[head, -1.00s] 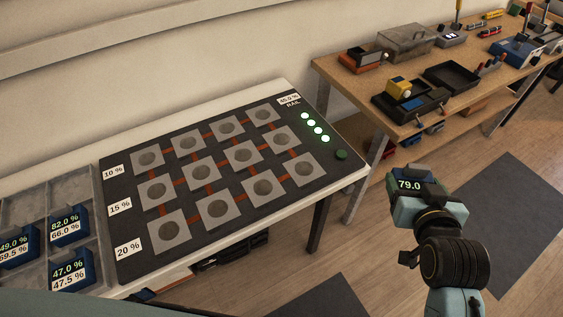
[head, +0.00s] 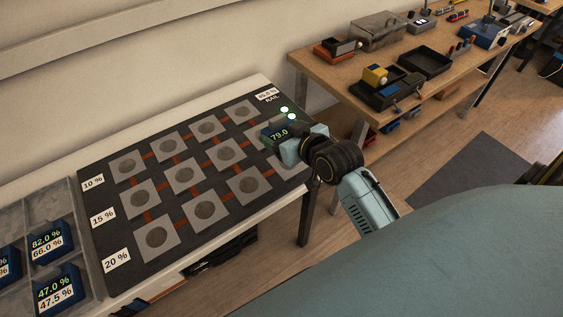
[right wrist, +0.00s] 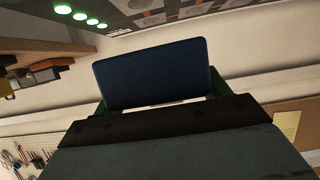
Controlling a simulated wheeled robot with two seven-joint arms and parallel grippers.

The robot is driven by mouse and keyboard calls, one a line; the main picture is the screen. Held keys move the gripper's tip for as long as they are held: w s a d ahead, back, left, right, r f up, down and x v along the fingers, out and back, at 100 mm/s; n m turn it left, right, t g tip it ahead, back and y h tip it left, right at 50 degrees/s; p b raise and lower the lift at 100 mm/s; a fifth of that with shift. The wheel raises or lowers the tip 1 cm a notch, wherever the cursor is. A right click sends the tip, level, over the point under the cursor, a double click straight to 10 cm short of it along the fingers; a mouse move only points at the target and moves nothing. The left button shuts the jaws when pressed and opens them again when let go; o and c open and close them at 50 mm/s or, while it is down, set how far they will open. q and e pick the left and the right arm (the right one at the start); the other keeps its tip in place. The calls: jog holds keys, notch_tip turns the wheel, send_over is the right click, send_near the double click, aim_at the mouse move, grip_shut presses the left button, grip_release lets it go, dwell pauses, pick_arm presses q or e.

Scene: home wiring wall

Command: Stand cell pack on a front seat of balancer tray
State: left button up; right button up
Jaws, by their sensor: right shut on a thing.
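The balancer tray (head: 104,249) is a dark board on the table with rows of pale square seats joined by orange strips. Row labels read 10 %, 15 % and 20 %. My right gripper (head: 284,140) is shut on a cell pack (head: 276,134) whose display reads 79.0. The pack is over the right end of the tray and hides part of the seats and lights there. In the right wrist view the pack (right wrist: 152,74) is a dark blue block between the fingers. Whether it touches the tray cannot be told. My left gripper is not in view.
A grey compartment bin (head: 70,200) at the left holds several blue packs, with labels such as 82.0 % and 47.0 %. A wooden workbench (head: 400,115) with boxes and tools stands at the back right. The tray's left and middle seats are empty.

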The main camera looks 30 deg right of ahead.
jog(key=shift+w+d+f, duration=0.35)
jog(key=shift+d+f, duration=0.05)
jog(key=shift+d, duration=0.2)
jog(key=shift+w+d+f, duration=0.35)
jog(key=shift+d, duration=0.25)
notch_tip(320, 180, down, 4)
jog(key=shift+f+b, duration=0.2)
jog(key=shift+b, duration=0.7)
jog(key=shift+f, duration=0.55)
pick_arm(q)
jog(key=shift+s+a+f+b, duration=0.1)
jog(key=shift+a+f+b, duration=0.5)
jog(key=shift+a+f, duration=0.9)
pick_arm(e)
jog(key=shift+f, duration=1.6)
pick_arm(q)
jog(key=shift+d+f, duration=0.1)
pick_arm(e)
jog(key=shift+f, duration=0.1)
jog(key=o, duration=1.1)
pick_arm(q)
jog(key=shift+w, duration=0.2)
